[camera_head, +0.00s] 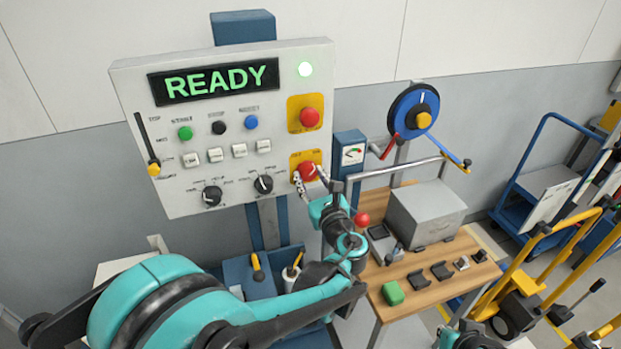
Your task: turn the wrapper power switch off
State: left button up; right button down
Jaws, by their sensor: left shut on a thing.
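The wrapper control panel (230,185) is a pale box whose display (214,82) reads READY in green.
Another red button (309,117) on a yellow plate sits just above. Green, black and blue buttons, two black dials and a slider (148,145) share the panel. A metal rail (395,165) and a wooden bench (455,268) with a grey box (427,213) stand to the right.

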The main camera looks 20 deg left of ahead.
pick_arm(q)
jog(key=n, duration=0.8)
jog(key=shift+d+n, duration=0.1)
jog(key=shift+n, duration=0.2)
jog(key=n, duration=0.4)
jog(key=shift+r+n, duration=0.1)
jog(key=shift+n, duration=2)
jog(key=o, duration=1.2)
jog(key=shift+w, duration=0.1)
